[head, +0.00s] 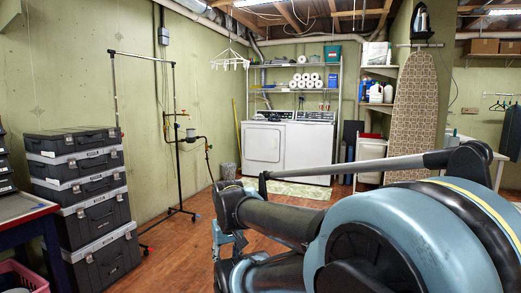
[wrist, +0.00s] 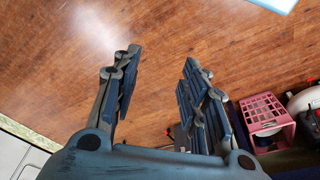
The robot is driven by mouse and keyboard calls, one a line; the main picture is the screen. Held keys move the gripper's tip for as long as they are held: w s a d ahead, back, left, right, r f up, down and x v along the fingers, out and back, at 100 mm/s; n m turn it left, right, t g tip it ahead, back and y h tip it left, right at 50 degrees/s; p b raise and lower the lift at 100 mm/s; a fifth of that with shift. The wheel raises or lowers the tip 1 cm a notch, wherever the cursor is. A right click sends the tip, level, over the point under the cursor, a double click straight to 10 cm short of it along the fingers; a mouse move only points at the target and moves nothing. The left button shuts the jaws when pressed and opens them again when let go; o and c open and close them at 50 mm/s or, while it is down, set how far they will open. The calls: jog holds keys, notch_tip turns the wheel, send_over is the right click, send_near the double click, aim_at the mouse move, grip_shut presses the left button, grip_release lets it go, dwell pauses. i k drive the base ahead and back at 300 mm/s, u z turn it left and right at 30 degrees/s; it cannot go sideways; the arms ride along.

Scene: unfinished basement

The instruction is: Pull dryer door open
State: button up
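The dryer (head: 263,146) looks to be the left of two white machines against the back wall. A squarish door (head: 264,143) is outlined on its front and looks shut; its handle is too small to make out. In the wrist view my gripper (wrist: 160,78) is open and empty, its two dark fingers spread apart over bare wood floor. The dryer door cannot be made out there. In the head view my arm reaches across the lower right, well short of the dryer, and I cannot make out the fingers.
The other white machine (head: 310,147) stands right of the dryer, with a pale mat (head: 290,190) in front. Stacked black cases (head: 90,205) and a pipe rack (head: 177,150) stand left. An ironing board (head: 412,110) stands right. A pink crate (wrist: 265,122) lies right in the wrist view. Middle floor is clear.

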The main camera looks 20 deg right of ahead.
aim_at(262, 144)
jog(key=k, duration=0.55)
jog(key=z, duration=0.35)
jog(key=i, duration=0.65)
jog(key=z, duration=0.6)
jog(key=i, duration=1.1)
jog(key=z, duration=0.55)
jog(key=i, duration=1.1)
jog(key=z, duration=0.2)
jog(key=i, duration=3.25)
jog(key=u, duration=0.65)
jog(key=i, duration=1.05)
jog(key=u, duration=0.6)
